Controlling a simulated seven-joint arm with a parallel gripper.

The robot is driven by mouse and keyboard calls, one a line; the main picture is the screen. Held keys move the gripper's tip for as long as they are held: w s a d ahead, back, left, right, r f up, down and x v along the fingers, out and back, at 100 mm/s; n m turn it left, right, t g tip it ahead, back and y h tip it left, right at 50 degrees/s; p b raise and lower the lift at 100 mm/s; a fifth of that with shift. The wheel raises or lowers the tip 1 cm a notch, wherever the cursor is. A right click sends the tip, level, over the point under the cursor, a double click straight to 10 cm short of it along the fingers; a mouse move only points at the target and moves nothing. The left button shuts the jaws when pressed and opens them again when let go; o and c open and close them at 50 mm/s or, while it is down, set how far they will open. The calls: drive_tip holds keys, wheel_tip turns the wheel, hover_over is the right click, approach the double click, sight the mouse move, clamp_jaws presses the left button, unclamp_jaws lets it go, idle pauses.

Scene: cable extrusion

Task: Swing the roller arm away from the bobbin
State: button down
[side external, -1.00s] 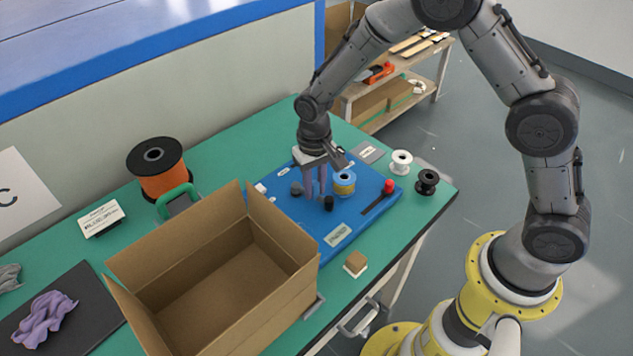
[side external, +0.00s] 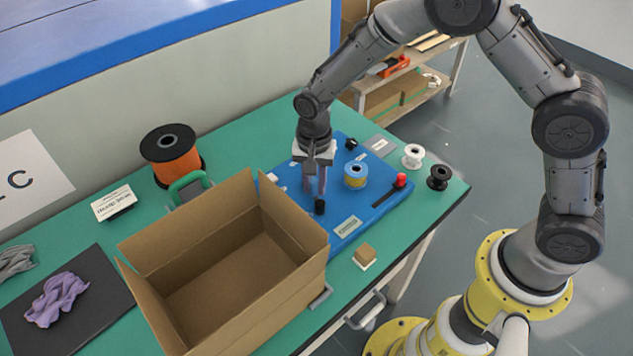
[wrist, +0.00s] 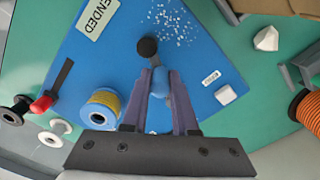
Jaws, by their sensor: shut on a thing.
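The bobbin (side external: 356,175), wound yellow with a blue rim, stands on the blue board (side external: 376,201). It also shows in the wrist view (wrist: 103,108), left of my fingers. My gripper (side external: 314,188) points down at the board, left of the bobbin. In the wrist view its purple fingers (wrist: 160,85) are shut on the blue-grey roller arm (wrist: 160,82). A dark round roller (wrist: 147,47) shows just beyond the fingertips, apart from the bobbin; it also shows in the side view (side external: 320,206). The arm's pivot end is hidden by my gripper.
An open cardboard box (side external: 225,270) stands close on the left. White (side external: 413,156) and black (side external: 438,178) spools stand at the table's right edge. A large orange spool (side external: 172,155) is at the back left.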

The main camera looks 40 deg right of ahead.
sight(314, 180)
idle(0.4)
drive_tip(key=c, duration=0.7)
unclamp_jaws()
wheel_tip(314, 180, up, 14)
drive_tip(key=shift+f, duration=0.1)
